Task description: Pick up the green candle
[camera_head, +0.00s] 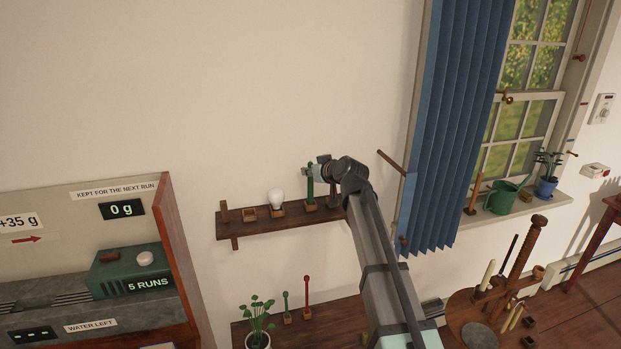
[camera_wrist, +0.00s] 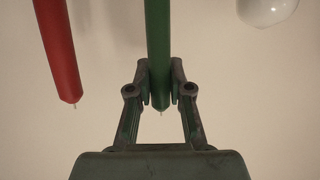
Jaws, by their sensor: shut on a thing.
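The green candle (camera_head: 310,186) stands upright at its small wooden holder (camera_head: 311,205) on the upper wall shelf; I cannot tell whether its foot is clear of the holder. My gripper (camera_head: 316,169) is at the candle's upper part. In the wrist view my gripper (camera_wrist: 160,78) is shut on the green candle (camera_wrist: 158,30), one finger on each side, with the wick end just showing between the fingers. The candle's far end is out of that view.
A red candle (camera_wrist: 59,55) is close beside the green one. A white bulb (camera_head: 276,197) stands on the shelf (camera_head: 262,228) on the other side. A lower shelf holds a plant (camera_head: 258,322) and thin green and red sticks. The blue curtain (camera_head: 452,120) hangs to the right.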

